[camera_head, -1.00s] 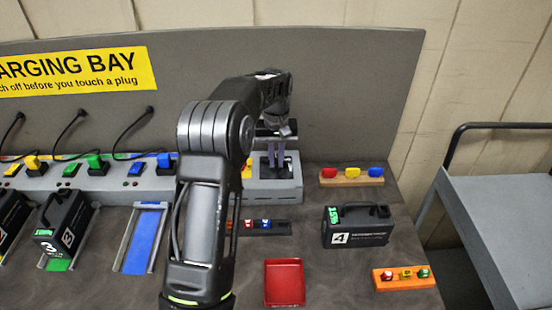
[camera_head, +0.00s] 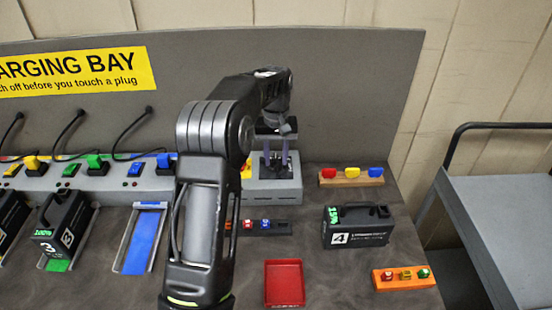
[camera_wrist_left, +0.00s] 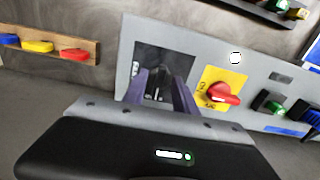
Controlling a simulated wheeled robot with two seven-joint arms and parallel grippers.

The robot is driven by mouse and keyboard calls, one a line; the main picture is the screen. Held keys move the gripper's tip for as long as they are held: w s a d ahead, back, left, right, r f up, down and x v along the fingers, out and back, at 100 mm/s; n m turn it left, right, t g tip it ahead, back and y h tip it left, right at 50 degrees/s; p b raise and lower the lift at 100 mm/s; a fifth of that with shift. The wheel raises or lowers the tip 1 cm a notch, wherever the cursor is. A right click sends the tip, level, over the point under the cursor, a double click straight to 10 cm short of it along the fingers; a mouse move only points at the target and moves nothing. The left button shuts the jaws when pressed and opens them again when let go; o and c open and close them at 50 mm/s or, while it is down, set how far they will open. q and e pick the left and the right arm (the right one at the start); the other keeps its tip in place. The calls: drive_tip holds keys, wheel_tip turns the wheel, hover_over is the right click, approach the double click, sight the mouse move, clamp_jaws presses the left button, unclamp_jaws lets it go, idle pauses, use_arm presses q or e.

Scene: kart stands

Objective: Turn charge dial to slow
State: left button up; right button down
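The charge dial (camera_wrist_left: 157,96) is a small dark knob on a dark square plate (camera_wrist_left: 165,62) in the left wrist view. My left gripper (camera_wrist_left: 162,88) has its two purple fingers apart, one on each side of the dial. I cannot tell whether they touch it or which mark it points to. In the head view my left gripper (camera_head: 276,167) points down over the grey box (camera_head: 272,192) at the right end of the charging row, and the arm and fingers hide the dial. My right gripper is not in view.
A red switch (camera_wrist_left: 222,94) on a yellow plate sits close beside the dial. A wooden rack (camera_head: 351,181) with coloured plugs, battery case 4 (camera_head: 356,228), a red tray (camera_head: 285,283) and an orange block (camera_head: 404,278) stand nearby. A grey cart (camera_head: 505,220) is at the right.

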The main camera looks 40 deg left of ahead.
sight(276, 161)
use_arm(q)
wheel_tip(276, 161, up, 7)
drive_tip(key=shift+r+b, duration=0.1)
drive_tip(key=shift+b, duration=0.2)
idle(0.5)
